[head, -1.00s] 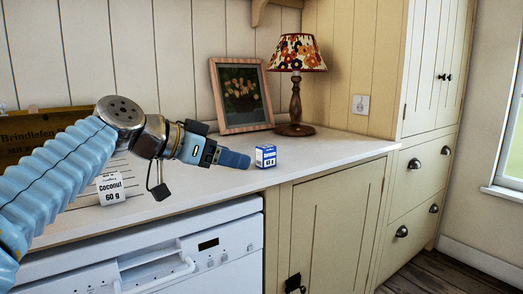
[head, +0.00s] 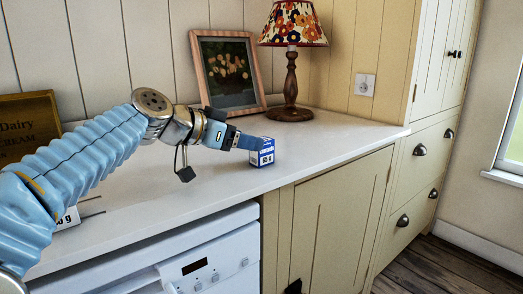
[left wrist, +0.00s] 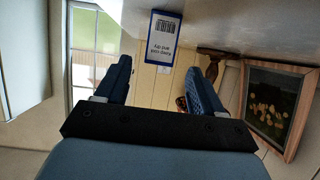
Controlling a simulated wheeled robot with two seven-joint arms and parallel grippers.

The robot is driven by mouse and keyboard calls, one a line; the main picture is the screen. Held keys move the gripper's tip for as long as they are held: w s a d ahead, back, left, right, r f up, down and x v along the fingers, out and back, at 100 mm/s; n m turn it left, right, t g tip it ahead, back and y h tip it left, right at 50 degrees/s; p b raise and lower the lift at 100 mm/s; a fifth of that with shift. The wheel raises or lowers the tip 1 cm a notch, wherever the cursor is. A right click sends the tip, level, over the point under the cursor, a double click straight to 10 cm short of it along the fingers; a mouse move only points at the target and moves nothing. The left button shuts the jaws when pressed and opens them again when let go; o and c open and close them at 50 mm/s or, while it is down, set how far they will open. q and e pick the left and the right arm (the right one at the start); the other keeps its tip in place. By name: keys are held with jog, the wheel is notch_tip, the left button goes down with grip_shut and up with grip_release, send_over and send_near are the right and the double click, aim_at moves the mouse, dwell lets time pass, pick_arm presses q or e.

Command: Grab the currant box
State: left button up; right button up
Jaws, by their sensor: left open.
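A small blue and white box (head: 262,158), which I take to be the currant box, stands upright on the white countertop near its front edge. Its printed name is too small to read. My left gripper (head: 256,146) comes in from the left, with its fingers at the box and hiding part of it. In the left wrist view the box (left wrist: 161,40) shows a barcode face, in line with the gap between the two open fingers (left wrist: 168,72). I cannot tell whether a finger touches it. My right gripper is out of view.
A patterned lamp (head: 291,75) and a framed picture (head: 228,70) stand behind. The dishwasher (head: 200,262) is below. The counter (head: 340,137) right of the box is clear.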

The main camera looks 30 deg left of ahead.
aim_at(265, 157)
pick_arm(q)
jog(key=x, duration=0.1)
jog(key=p+x, duration=0.1)
jog(key=x, duration=0.2)
jog(key=shift+w+d+r, duration=0.2)
jog(key=shift+w, duration=0.1)
jog(key=shift+w+d+f, duration=0.15)
jog(key=shift+w+f, duration=0.1)
jog(key=shift+w, duration=0.15)
jog(key=c, duration=1.1)
jog(key=shift+r, duration=0.15)
